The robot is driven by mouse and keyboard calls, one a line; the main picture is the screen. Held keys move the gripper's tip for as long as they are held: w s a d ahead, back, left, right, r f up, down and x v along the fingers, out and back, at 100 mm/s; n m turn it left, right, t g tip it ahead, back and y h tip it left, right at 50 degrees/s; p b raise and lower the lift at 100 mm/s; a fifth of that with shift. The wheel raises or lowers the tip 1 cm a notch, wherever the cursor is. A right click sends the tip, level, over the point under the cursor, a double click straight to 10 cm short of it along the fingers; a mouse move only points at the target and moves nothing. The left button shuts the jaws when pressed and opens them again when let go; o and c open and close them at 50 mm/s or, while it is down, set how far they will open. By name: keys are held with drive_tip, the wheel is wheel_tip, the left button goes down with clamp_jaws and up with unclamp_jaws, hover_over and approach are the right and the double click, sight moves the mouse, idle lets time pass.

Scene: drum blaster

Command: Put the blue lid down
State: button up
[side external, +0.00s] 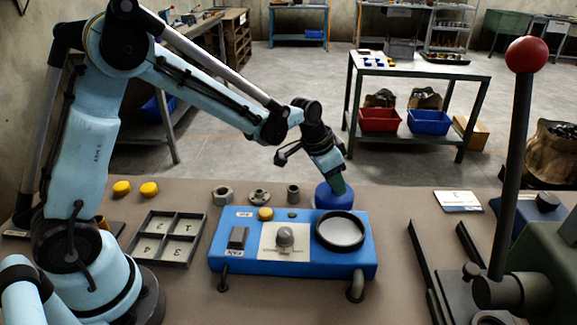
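The blue lid (326,199) is a rounded blue piece behind the right part of the blue machine (290,268). The machine's rim hides its lower edge, so I cannot tell whether it rests on the table or hangs just above it. My gripper (337,187) points down at the lid, and its dark fingertips meet the lid's top. The fingers are too small to tell if they are shut on it. The machine's round opening (341,231), with a black ring and pale inside, is uncovered in front of the lid.
A grey numbered tray (184,212) and two yellow pieces (149,189) lie left of the machine. Several grey metal parts (259,197) stand behind it. A tall red-knobbed lever (526,55) rises at right. The brown table (395,205) is clear right of the lid.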

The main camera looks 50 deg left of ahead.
drive_tip(key=shift+o, duration=1.2)
drive_tip(key=shift+r, duration=0.1)
drive_tip(key=v, duration=1.2)
drive_tip(key=s+a+f+n+t+y, duration=0.1)
drive_tip(key=s+n, duration=0.1)
drive_tip(key=s, duration=0.6)
drive_tip(key=s+a+n+t, duration=0.1)
drive_tip(key=s+n+t, duration=0.1)
drive_tip(key=s, duration=0.5)
drive_tip(key=shift+s+f+n+y, duration=0.3)
drive_tip(key=shift+s+f+y, duration=0.05)
drive_tip(key=shift+f+y, duration=0.05)
